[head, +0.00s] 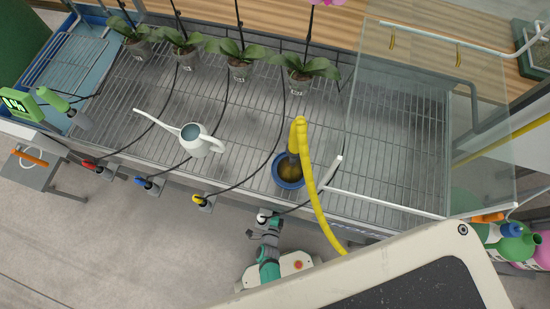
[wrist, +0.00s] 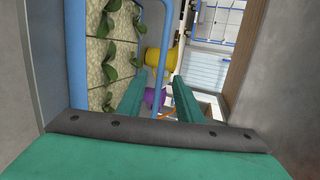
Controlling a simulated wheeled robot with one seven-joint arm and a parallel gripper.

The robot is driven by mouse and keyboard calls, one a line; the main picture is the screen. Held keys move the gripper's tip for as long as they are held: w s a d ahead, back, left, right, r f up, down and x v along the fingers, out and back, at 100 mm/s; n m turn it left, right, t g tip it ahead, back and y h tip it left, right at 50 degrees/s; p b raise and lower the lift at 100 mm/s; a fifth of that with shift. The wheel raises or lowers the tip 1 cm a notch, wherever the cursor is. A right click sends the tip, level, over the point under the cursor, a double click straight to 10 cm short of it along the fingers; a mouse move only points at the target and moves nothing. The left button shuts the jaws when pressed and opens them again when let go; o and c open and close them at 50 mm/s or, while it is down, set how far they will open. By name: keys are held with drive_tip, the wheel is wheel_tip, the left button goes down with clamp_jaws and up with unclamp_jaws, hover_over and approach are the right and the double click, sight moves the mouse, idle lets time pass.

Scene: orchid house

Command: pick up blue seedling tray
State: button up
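The blue seedling tray (wrist: 76,50) shows at the left of the wrist view. It has a blue rim, pale plugs and several green seedlings. A bent blue bar (wrist: 165,55), like a handle, stands beside it; I cannot tell whether it is joined to the tray. My gripper (wrist: 157,82) has two teal fingers spread apart, and the bar passes through the gap between them in the picture. I see no contact. I cannot make out the seedling tray or the fingertips in the head view.
The slatted bench (head: 250,110) holds a white watering can (head: 197,141), several potted orchids and a blue-rimmed pot (head: 288,171) beside a yellow hose (head: 305,165). A glass panel (head: 420,110) is at right. Yellow (wrist: 153,57) and purple (wrist: 152,98) objects lie beyond my fingers.

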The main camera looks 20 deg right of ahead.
drive_tip(key=x, duration=0.4)
drive_tip(key=shift+w+f, duration=0.15)
drive_tip(key=shift+w, duration=0.15)
drive_tip(key=shift+x, duration=2.75)
drive_tip(key=shift+w+a, duration=0.1)
clamp_jaws()
